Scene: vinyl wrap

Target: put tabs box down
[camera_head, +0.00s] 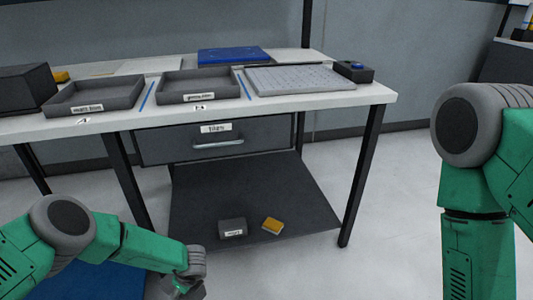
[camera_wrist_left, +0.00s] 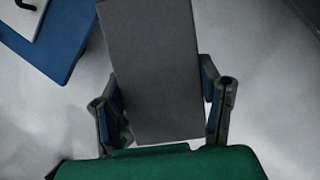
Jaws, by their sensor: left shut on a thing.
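A dark grey box (camera_wrist_left: 152,60) sits between the two fingers of my left gripper (camera_wrist_left: 162,95) in the left wrist view. The gripper is shut on it, one finger on each side. No label shows on the face in view, so I cannot read that it is the tabs box. In the head view my left arm reaches in at the bottom left, in front of the bench; its gripper is mostly cut off by the lower edge. My right arm shows at the right, but its gripper is out of view.
A workbench (camera_head: 300,111) carries two labelled grey trays (camera_head: 93,95) (camera_head: 198,86), a pale textured panel (camera_head: 300,79) and a blue mat (camera_head: 233,55). A drawer (camera_head: 265,133) hangs below. The lower shelf (camera_head: 255,185) holds a labelled dark box (camera_head: 232,226) and a yellow block (camera_head: 272,225); its rest is clear.

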